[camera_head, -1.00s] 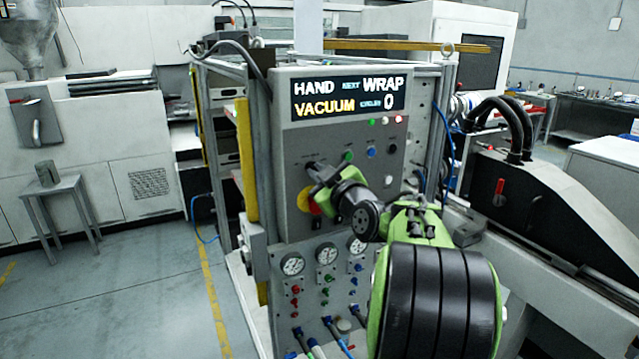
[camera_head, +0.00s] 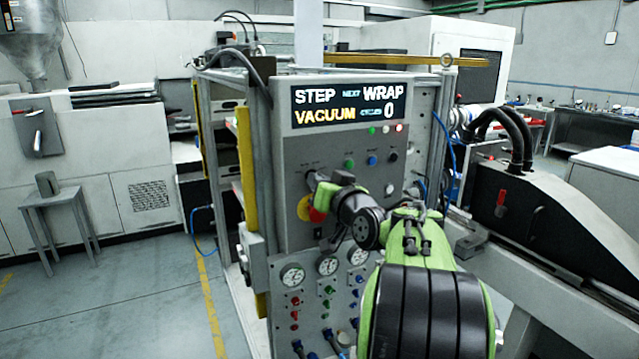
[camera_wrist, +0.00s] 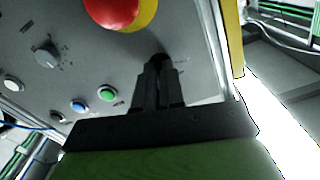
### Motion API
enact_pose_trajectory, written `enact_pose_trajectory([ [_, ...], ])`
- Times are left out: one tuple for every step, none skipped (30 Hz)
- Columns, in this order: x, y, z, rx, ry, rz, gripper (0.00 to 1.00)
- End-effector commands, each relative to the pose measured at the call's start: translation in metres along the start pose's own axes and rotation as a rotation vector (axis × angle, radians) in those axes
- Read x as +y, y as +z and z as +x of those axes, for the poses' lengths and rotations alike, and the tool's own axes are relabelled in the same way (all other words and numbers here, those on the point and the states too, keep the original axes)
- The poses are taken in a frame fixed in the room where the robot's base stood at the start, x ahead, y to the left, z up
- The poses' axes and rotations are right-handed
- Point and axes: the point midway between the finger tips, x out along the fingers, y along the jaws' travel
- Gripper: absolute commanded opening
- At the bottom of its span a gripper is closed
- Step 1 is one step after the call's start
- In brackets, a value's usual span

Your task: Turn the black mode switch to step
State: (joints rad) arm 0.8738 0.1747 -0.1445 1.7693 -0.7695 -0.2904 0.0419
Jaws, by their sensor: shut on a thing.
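The black mode switch (camera_wrist: 158,60) is on the grey control panel (camera_head: 330,150), mostly hidden by the fingers of my gripper (camera_wrist: 156,82). In the wrist view the two dark fingers are closed together on the switch. In the head view my gripper (camera_head: 318,182) reaches the upper left of the panel, and my green and black arm hides part of the panel. The display (camera_head: 348,104) at the top of the panel reads STEP, NEXT WRAP, VACUUM and a count of 0.
A red emergency button on a yellow base (camera_wrist: 118,10) sits close beside the fingers. A green button (camera_wrist: 107,93), a blue button (camera_wrist: 78,106) and a grey knob (camera_wrist: 46,54) are also on the panel. Gauges (camera_head: 292,274) are below.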

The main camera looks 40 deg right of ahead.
Motion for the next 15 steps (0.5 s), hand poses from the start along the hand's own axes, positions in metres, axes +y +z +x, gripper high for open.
enact_pose_trajectory([
  [0.0001, 0.0007, 0.0000, -0.003, 0.000, 0.021, 0.00],
  [0.0001, 0.0007, 0.0001, -0.003, 0.000, 0.035, 0.00],
  [0.0001, 0.0008, 0.0001, -0.003, 0.000, 0.050, 0.00],
  [0.0001, 0.0008, 0.0001, -0.003, 0.000, 0.061, 0.00],
  [0.0000, 0.0008, 0.0001, -0.003, 0.000, 0.070, 0.00],
  [0.0000, 0.0009, 0.0001, -0.003, 0.000, 0.081, 0.00],
  [0.0000, 0.0009, 0.0001, -0.003, 0.000, 0.088, 0.00],
  [0.0000, 0.0009, 0.0001, -0.003, 0.000, 0.095, 0.00],
  [0.0000, 0.0009, 0.0001, -0.003, 0.000, 0.101, 0.00],
  [0.0000, 0.0009, 0.0001, -0.003, 0.000, 0.105, 0.00],
  [0.0000, 0.0009, 0.0001, -0.003, 0.000, 0.108, 0.00],
  [0.0000, 0.0010, 0.0001, -0.003, 0.000, 0.112, 0.00],
  [0.0000, 0.0010, 0.0001, -0.003, 0.000, 0.114, 0.00],
  [0.0001, 0.0010, 0.0001, -0.003, 0.000, 0.115, 0.00],
  [0.0001, 0.0010, 0.0001, -0.003, 0.000, 0.116, 0.00],
])
